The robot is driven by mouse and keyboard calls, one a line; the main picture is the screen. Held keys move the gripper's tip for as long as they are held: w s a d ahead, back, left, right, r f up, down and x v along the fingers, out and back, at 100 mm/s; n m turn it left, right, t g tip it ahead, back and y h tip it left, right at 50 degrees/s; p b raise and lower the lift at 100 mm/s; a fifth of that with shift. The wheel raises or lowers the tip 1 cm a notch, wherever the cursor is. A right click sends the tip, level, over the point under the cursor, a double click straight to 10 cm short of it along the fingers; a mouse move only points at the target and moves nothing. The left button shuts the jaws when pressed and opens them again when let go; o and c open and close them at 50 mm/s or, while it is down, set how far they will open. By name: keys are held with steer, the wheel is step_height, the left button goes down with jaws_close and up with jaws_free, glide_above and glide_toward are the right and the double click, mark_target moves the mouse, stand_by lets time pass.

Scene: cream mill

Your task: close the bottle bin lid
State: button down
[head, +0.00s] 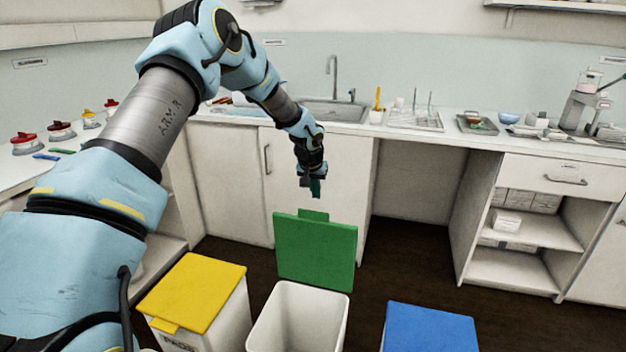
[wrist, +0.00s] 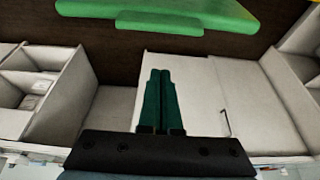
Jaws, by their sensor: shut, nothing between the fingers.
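The bottle bin is the white bin (head: 297,322) with the green lid (head: 315,252), at the bottom middle of the head view. The lid stands open and upright at the bin's far edge, with a small tab on its top edge. The bin's mouth is uncovered. My gripper (head: 316,189) is above and behind the lid's top edge, pointing down, apart from it. In the wrist view, the two dark green fingers (wrist: 159,97) are together with nothing between them. The green lid (wrist: 165,12) shows at the top of that view, beyond the fingertips.
A bin with a shut yellow lid (head: 196,291) stands to the left, and one with a shut blue lid (head: 430,328) to the right. White cabinets (head: 232,180) stand behind my gripper. The counter holds a sink (head: 335,111). Dark floor (head: 405,255) is clear behind the bins.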

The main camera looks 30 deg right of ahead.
steer(key=f+p, duration=0.1)
steer(key=s+a+f+p, duration=0.2)
steer(key=shift+s+f, duration=0.1)
steer(key=shift+f, duration=0.1)
stand_by(0.3)
stand_by(0.4)
